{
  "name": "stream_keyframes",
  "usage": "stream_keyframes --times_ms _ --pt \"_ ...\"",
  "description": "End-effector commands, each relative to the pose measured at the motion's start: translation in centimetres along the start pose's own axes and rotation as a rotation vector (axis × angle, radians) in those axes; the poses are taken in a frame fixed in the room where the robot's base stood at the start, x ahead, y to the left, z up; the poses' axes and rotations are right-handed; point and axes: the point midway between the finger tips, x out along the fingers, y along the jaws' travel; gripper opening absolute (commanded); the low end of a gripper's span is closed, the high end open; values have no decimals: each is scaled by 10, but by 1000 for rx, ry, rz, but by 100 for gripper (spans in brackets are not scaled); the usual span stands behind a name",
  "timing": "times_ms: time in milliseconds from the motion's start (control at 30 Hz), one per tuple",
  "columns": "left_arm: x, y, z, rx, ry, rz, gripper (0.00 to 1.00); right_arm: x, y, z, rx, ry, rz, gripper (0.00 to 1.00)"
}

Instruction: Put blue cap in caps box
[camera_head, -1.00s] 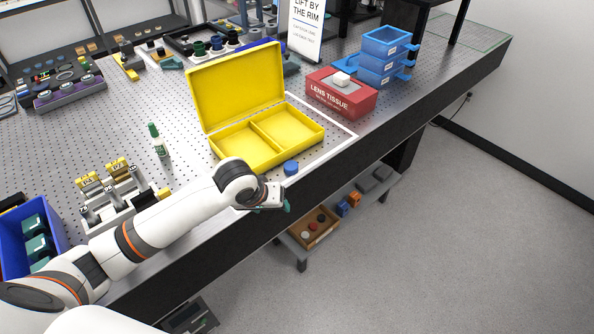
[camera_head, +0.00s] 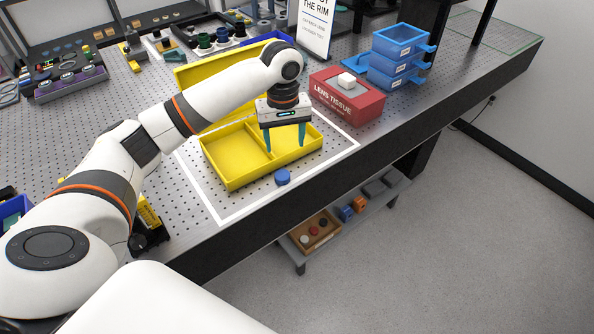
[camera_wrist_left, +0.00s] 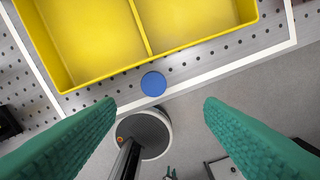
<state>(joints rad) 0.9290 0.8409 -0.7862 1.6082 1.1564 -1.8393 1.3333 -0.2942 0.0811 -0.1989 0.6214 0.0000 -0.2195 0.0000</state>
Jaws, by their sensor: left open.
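The blue cap (camera_head: 283,177) is a small round disc on the bench near its front edge, just in front of the open yellow box (camera_head: 232,178). In the left wrist view the cap (camera_wrist_left: 153,84) lies beside the yellow box's wall (camera_wrist_left: 205,36), at the white outline. My left gripper (camera_head: 286,152) points down with green fingers spread and empty, above the front right of the yellow box. A wooden box (camera_head: 316,240) with red, white and black round pieces, seemingly caps, sits on the low shelf below the bench edge. My right gripper is not in view.
A red lens tissue box (camera_head: 348,104) stands right of the yellow box, with stacked blue trays (camera_head: 397,57) behind it. A white outline (camera_head: 330,160) surrounds the yellow box. Blue and orange pieces (camera_head: 352,208) lie on the shelf (camera_head: 375,205) beside the wooden box.

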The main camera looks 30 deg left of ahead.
Motion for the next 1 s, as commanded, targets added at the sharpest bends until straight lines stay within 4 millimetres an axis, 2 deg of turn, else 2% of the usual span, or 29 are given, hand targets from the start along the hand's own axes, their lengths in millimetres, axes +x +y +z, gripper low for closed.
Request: stream_keyframes --times_ms 300,533,800,1000 --pt "51 1 0 1 1 3 63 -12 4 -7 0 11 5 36" --pt "68 2 1 1 0 3 63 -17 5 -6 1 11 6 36" --pt "107 4 3 2 0 3 63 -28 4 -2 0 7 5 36" --pt "113 3 3 3 -3 0 63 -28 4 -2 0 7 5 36"
